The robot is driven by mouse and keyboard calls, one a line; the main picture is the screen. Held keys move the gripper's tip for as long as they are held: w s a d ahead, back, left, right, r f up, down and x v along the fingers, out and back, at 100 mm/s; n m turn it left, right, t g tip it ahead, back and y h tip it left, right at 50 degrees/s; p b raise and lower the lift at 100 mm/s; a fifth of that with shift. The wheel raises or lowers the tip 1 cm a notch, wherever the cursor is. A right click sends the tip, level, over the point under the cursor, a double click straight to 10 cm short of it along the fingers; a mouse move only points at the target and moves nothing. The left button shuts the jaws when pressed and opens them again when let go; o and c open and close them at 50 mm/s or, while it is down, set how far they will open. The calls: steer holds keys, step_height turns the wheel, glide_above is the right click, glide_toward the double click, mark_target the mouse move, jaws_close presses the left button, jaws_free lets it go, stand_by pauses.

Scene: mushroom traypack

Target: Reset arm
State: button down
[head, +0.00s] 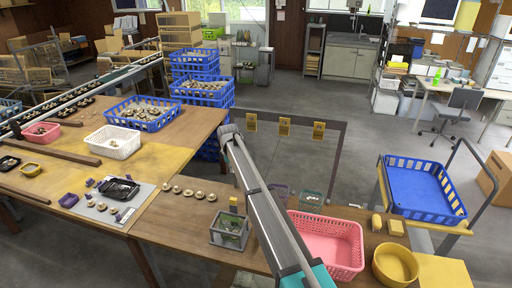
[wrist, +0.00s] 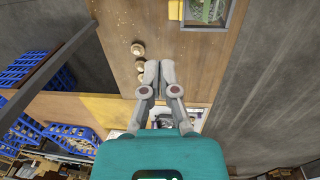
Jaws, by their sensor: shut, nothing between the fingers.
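My gripper (wrist: 159,66) is in the wrist view with its two grey fingers together and nothing between them. It is above the brown wooden table (wrist: 115,20), apart from the mushrooms there. One mushroom (wrist: 137,48) shows just beyond the fingertips, and others lie partly behind the fingers. In the head view my arm reaches diagonally across the middle; I cannot make out its fingers there. A row of several mushrooms (head: 188,193) lies on the table left of my arm. A black tray (head: 119,189) rests on a light mat (head: 137,205) beside it.
A small grey box (head: 229,238) stands close to my arm. A pink basket (head: 326,240) and yellow bowl (head: 395,264) are at the right. A blue crate (head: 420,192) sits on a cart. A white basket (head: 111,143) and mushroom-filled blue crate (head: 150,127) stand further back.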

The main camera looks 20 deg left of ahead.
steer(key=s+d+f+m+b, duration=0.1)
steer(key=s+d+m, duration=0.15)
steer(key=d, duration=0.75)
steer(key=s+d+f+m+b, duration=0.1)
steer(key=s+d+m, duration=0.15)
steer(key=d, duration=0.85)
steer(key=s+d+f+m+b, duration=0.2)
steer(key=d+m, duration=0.1)
steer(key=d, duration=0.7)
steer(key=s+d+f+m+b, duration=0.2)
steer(key=s+d+m, duration=0.3)
steer(key=s+d, duration=0.5)
steer(key=s+d+f+m+g+b, duration=0.1)
steer(key=s+d+m, duration=0.4)
steer(key=s+d, duration=0.6)
steer(key=d, duration=0.4)
steer(key=shift+d+f+m+b, duration=0.15)
steer(key=shift+f+m+b, duration=0.15)
steer(key=shift+f+b, duration=0.05)
steer(key=shift+s, duration=0.1)
